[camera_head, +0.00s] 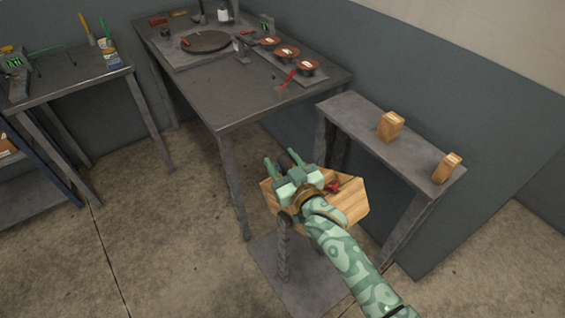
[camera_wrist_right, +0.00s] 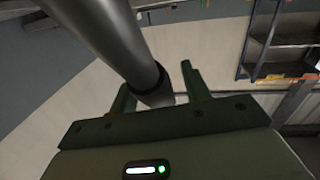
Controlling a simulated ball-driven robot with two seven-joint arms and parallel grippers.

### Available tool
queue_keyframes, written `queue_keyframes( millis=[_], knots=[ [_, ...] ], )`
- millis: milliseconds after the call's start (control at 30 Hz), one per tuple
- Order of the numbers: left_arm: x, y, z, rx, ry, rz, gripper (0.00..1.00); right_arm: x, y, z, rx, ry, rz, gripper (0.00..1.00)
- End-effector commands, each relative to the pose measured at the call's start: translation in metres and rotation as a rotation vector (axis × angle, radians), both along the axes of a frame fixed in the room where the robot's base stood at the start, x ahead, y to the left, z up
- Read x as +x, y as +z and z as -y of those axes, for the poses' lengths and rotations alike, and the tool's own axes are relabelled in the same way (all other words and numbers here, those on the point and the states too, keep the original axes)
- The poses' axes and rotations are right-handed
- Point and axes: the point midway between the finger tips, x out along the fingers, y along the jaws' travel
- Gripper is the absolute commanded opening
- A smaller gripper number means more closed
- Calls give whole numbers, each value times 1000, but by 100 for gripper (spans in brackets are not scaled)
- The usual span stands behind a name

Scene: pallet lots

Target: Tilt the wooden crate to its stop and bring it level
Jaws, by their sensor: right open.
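The wooden crate (camera_head: 352,204) sits at the lower middle of the head view, by a dark grey post (camera_head: 283,250) rising from a floor plate. My right arm and wrist cover much of it, so I cannot tell its exact tilt. My right gripper (camera_head: 280,158) is open, over the crate's far left side, fingers pointing away. In the right wrist view a thick grey bar (camera_wrist_right: 120,42) runs down between or just in front of the open fingers; I cannot tell whether they touch it. A small red part (camera_head: 332,187) shows by the crate. My left gripper is not in view.
A narrow grey bench (camera_head: 360,122) with two small wooden blocks (camera_head: 391,126) (camera_head: 447,167) stands right, behind the crate. A large dark table (camera_head: 225,98) with red-brown round pans and tools stands behind left. Another table (camera_head: 75,80) is far left. Floor at left front is clear.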

Motion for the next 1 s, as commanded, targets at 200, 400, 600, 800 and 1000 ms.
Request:
queue_keyframes(
  millis=[200,400,600,800,1000],
  knots=[
    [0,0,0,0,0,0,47,0,1,0,0,0,0,39],
    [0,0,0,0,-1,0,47,0,0,0,-1,0,0,0],
    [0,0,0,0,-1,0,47,-2,0,2,3,0,5,0],
    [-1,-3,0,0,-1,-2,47,-10,-1,8,25,0,34,0],
    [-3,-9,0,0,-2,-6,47,-26,-4,20,67,-1,94,0]
  ],
)
